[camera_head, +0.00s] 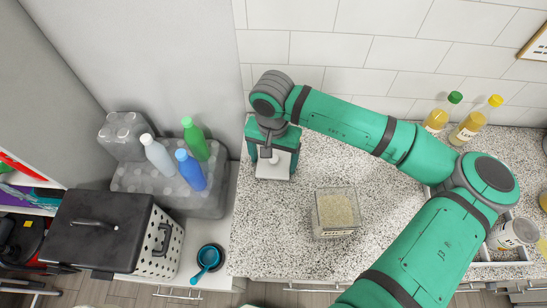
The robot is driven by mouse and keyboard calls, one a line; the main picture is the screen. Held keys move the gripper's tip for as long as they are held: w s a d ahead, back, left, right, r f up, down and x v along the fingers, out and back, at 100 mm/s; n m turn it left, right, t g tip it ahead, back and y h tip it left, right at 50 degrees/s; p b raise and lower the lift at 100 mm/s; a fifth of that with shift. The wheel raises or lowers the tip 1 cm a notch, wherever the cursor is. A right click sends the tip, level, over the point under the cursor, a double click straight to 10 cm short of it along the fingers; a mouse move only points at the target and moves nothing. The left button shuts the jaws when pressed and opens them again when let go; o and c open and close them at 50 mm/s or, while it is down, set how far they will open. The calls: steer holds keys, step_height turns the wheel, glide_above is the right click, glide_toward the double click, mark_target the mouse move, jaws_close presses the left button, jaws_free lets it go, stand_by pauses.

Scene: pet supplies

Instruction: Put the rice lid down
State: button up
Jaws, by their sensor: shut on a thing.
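My gripper (274,146) points down near the counter's left end, close to the tiled wall. It is shut on the rice lid (272,170), a pale flat square plate just below the fingers. I cannot tell whether the lid touches the counter. The clear square rice container (336,229) stands open on the counter, right of and nearer than the gripper, with the rice (336,211) showing inside. The fingertips' grip on the lid is partly hidden.
The speckled counter (268,235) is clear between the lid and its front edge. Yellow bottles (467,128) and a white can (510,233) stand right.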

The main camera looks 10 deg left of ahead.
mark_target(273, 159)
steer(key=o, duration=1.1)
steer(key=shift+w, duration=0.1)
steer(key=shift+a, duration=0.1)
step_height(273, 159, up, 12)
steer(key=shift+r, duration=0.15)
